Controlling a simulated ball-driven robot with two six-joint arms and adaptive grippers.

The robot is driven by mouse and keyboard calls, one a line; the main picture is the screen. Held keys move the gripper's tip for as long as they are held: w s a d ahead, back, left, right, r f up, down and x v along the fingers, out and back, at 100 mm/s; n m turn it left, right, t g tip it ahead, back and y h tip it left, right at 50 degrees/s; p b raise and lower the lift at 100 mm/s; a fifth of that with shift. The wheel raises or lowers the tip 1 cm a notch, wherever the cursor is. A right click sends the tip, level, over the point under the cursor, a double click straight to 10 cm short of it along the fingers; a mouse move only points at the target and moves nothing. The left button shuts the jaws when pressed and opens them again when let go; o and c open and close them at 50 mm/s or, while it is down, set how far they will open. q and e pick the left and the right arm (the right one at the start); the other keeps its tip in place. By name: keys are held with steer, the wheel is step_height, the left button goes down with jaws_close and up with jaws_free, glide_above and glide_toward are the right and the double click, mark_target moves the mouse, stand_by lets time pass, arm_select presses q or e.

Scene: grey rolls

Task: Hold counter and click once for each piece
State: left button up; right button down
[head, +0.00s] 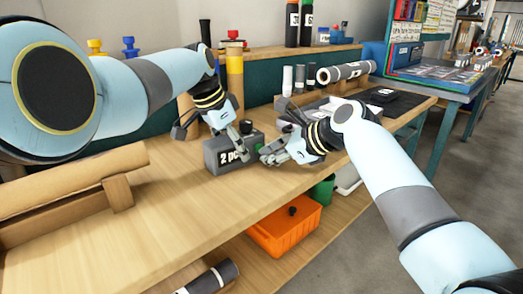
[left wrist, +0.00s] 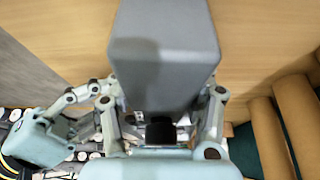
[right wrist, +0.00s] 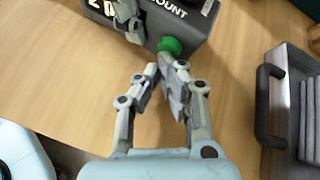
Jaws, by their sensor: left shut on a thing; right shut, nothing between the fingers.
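The counter (head: 222,158) is a dark grey box on the wooden bench, its front reading "2" and a partly covered word. It fills the top of the left wrist view (left wrist: 163,60). My left gripper (head: 241,142) is shut on it, and one finger crosses its front. The right wrist view shows the counter (right wrist: 200,12) with "COUNT" lettering and a green button (right wrist: 170,46). My right gripper (right wrist: 168,75) is shut and empty, its fingertips just short of or at the button; I cannot tell whether they touch.
A grey tray (right wrist: 265,110) with grey rolls (right wrist: 308,110) lies right of my right gripper. An orange bin (head: 285,230) is below the bench edge.

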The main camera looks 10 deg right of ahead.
mark_target(291, 182)
steer(key=shift+s, duration=0.1)
steer(key=shift+s+d, duration=0.5)
steer(key=shift+s, duration=0.25)
steer(key=shift+s+d, duration=0.45)
steer(key=shift+s, duration=0.25)
steer(key=shift+s+d, duration=0.4)
steer(key=shift+s, duration=0.35)
steer(key=shift+s+d, duration=0.45)
steer(key=shift+s, duration=0.25)
arm_select(q)
steer(key=o, duration=1.5)
